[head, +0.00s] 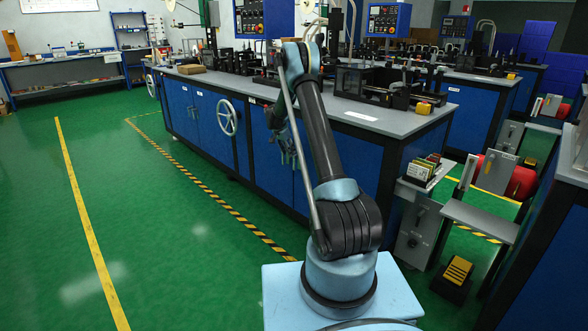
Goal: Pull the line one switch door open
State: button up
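I cannot tell which panel, if any, is the line one switch door. My gripper (287,152) is small and dark in front of the cabinet's blue front, left of my arm. My arm partly covers this area. Whether the fingers are open or shut, or touch a door, is too small to tell. A grey box with a round knob (416,232) stands at the cabinet's right end.
A white handwheel (228,117) sticks out from the cabinet front. Yellow-black floor tape (215,200) runs along the cabinet; green floor (150,230) to its left is clear. A grey shelf (482,221) and a yellow-topped block (456,272) stand at right.

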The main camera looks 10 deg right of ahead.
aim_at(294, 165)
jog(key=x, duration=1.2)
jog(key=shift+f, duration=0.1)
grip_shut()
